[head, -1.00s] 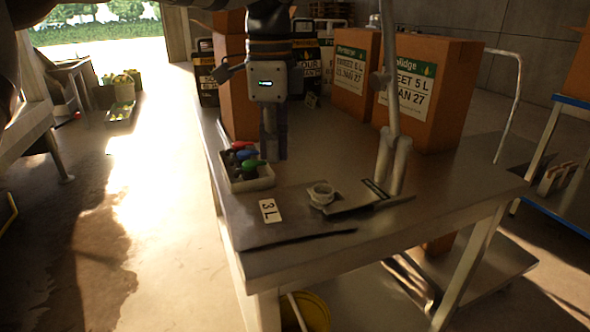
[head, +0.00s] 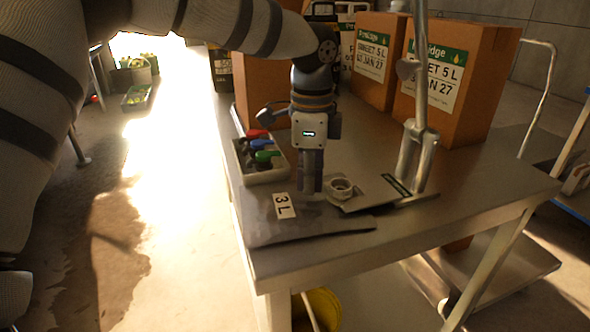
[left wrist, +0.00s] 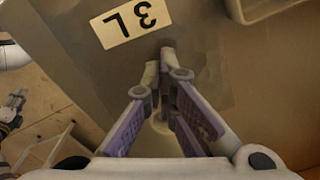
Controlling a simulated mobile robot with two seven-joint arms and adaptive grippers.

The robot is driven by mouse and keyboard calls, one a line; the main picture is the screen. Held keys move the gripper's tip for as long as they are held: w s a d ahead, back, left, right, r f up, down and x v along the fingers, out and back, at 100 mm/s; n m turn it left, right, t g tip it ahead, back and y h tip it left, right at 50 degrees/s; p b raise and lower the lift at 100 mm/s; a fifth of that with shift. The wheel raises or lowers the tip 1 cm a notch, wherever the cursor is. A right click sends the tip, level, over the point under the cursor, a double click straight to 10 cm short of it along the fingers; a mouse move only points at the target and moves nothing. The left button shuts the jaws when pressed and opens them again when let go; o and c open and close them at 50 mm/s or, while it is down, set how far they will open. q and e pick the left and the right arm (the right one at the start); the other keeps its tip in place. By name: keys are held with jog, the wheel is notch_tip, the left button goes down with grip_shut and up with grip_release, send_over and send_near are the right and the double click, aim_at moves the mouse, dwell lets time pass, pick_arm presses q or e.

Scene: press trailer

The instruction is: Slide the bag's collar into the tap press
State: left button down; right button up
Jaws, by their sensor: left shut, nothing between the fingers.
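The flat dark grey bag (head: 268,228) lies on the steel table with a white "3 L" label (head: 285,205). Its pale round collar (head: 341,188) stands at the front end of the tap press plate (head: 366,192), outside the upright fork of the tap press (head: 416,158). My left gripper (head: 311,188) points down just left of the collar, over the bag's far edge, shut and empty. Whether it touches the bag is unclear. The left wrist view shows its closed fingertips (left wrist: 168,62) beside the label (left wrist: 134,20).
A tray (head: 262,176) of red, blue and green taps sits left of the gripper. Brown cartons (head: 460,95) stand along the back of the table (head: 480,190). A yellow bucket (head: 318,308) is below. The table's front right is clear.

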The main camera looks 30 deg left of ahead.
aim_at(331, 186)
pick_arm(q)
jog(key=shift+w+d, duration=0.15)
jog(key=shift+d, duration=0.15)
jog(key=d, duration=0.1)
jog(key=w+d, duration=0.1)
jog(key=d, duration=0.1)
jog(key=shift+w, duration=0.15)
jog(key=shift+r, duration=0.1)
